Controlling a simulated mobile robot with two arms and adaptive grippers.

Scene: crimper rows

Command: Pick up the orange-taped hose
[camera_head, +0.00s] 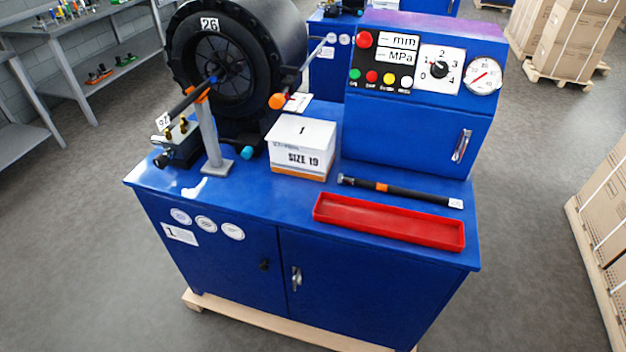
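A black hose with an orange tape band (420,194) lies flat on the blue bench top, just behind the red tray (385,236). It has a metal fitting at its left end and a small white tag at its right end. The red tray is long, shallow and looks empty. Another dark hose (185,102) rests on a grey stand with an orange top, tilted up toward the black crimper head (235,60). Its far end is blue. Neither of my grippers is in view.
Grey shelves (80,50) stand at left, and cartons (570,35) on pallets at right. Grey floor is open around the bench.

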